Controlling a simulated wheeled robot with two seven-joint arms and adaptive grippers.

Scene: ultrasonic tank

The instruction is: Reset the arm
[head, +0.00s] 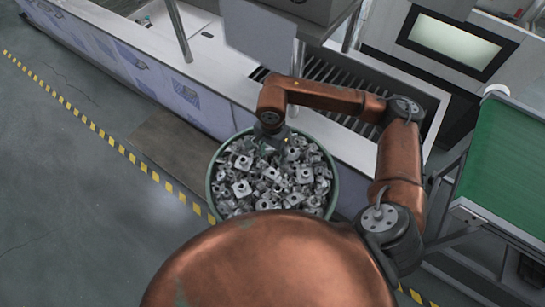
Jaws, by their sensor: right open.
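My right arm comes in from the right in the head view and bends back to the left over a round green bin (211,182). My right gripper (281,138) is at the bin's far side, pointing down above the grey metal parts (268,183) that fill it. The gripper is open and small in the picture; I see no part held in it. I cannot tell whether its fingertips touch the parts. My left gripper does not show.
A long tank unit (215,85) with a slatted grating (335,88) stands behind the bin. A green conveyor (505,165) is at the right, near a machine with a lit window (455,42). The grey floor (70,190) at the left is clear beyond yellow-black tape (100,132).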

